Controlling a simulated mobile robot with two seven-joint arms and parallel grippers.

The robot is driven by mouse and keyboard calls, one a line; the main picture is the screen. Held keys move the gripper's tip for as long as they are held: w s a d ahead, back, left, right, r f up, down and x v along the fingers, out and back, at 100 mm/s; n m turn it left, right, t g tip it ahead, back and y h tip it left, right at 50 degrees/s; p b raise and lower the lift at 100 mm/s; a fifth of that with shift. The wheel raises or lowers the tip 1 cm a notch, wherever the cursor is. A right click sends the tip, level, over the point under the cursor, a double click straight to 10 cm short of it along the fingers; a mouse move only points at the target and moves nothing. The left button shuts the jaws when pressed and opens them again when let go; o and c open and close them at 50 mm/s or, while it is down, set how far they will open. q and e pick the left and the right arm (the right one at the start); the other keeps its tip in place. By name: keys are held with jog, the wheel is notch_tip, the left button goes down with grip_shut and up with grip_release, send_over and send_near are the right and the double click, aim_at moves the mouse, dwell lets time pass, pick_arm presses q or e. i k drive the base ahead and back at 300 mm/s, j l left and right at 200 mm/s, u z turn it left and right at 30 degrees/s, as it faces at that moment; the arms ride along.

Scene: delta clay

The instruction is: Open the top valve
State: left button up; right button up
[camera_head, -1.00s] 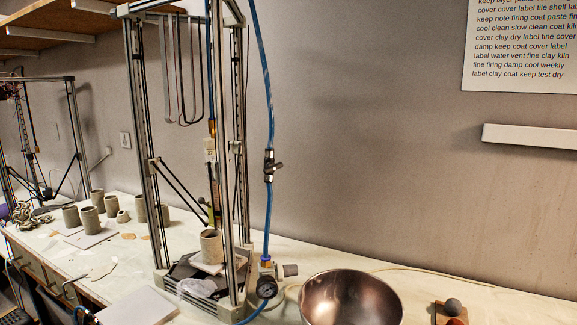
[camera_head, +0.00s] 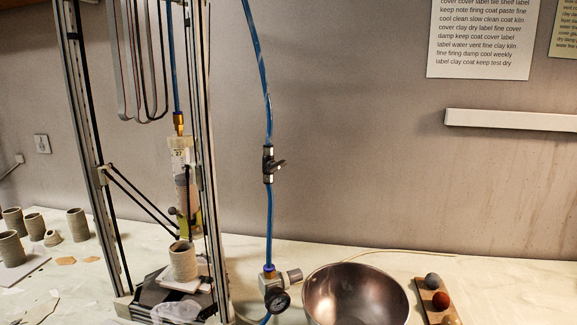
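The top valve (camera_head: 268,164) is a small dark inline valve on the blue hose (camera_head: 268,215), right of the printer frame. Its short lever (camera_head: 279,163) points to the right, roughly across the hose. Neither of my grippers shows in the head view.
The metal-framed clay printer (camera_head: 208,150) stands just left of the valve, with a clay cup (camera_head: 183,262) on its bed. A steel bowl (camera_head: 355,297) sits right of the regulator. A white wall shelf (camera_head: 510,121) is at right. The space right of the valve is clear.

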aim_at(274, 166)
jog(key=j+z, duration=0.7)
jog(key=j, duration=0.25)
jog(key=k+j+z, duration=0.15)
jog(key=j+z, duration=0.25)
jog(key=k+j+z, duration=0.15)
jog(key=j+z, duration=0.2)
jog(key=j, duration=0.1)
